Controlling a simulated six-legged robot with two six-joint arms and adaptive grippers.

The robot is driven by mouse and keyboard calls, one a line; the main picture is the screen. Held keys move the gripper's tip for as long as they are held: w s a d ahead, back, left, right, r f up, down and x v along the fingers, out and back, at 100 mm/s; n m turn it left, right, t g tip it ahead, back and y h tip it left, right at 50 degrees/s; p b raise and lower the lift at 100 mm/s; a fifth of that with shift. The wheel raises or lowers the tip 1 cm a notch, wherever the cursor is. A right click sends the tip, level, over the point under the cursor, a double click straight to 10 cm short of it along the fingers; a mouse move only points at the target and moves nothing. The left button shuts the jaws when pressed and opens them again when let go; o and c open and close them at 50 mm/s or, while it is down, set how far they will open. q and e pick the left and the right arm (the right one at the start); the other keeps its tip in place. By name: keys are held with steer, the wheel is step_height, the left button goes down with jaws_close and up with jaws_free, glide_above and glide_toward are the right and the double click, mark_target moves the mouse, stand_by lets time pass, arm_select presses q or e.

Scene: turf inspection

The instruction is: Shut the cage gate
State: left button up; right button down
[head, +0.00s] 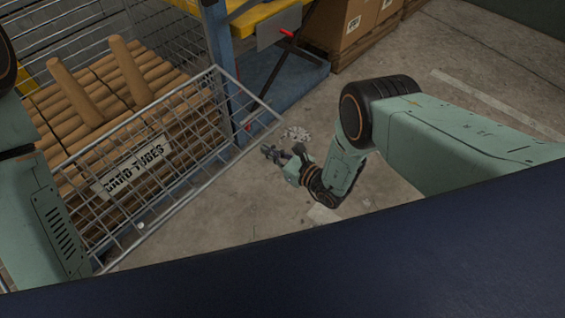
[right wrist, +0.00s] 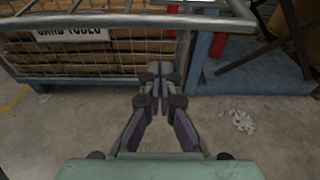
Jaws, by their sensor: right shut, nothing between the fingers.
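The cage gate (head: 190,137) is a grey wire-mesh panel at the front of a cage filled with brown tubes. It seems to lean outward from the cage, but how far is hard to tell. Its thick rail (right wrist: 110,18) crosses the top of the right wrist view. My right gripper (head: 268,151) is shut and empty, over the floor just outside the gate's right end. In the right wrist view its fingertips (right wrist: 155,72) point toward the cage, below the rail, with no clear contact. My left arm shows at the left; its gripper is out of view.
A white "CARD TUBES" sign (head: 130,167) shows at the cage front. A blue post (head: 222,55) stands at the cage's right, beside a blue base (head: 285,80). Pale scraps (head: 296,133) lie on the concrete. Cardboard boxes (head: 340,22) stand behind. Floor at the right is clear.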

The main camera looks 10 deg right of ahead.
steer(key=shift+w+a+r, duration=0.1)
steer(key=shift+r, duration=1.8)
steer(key=shift+r, duration=0.1)
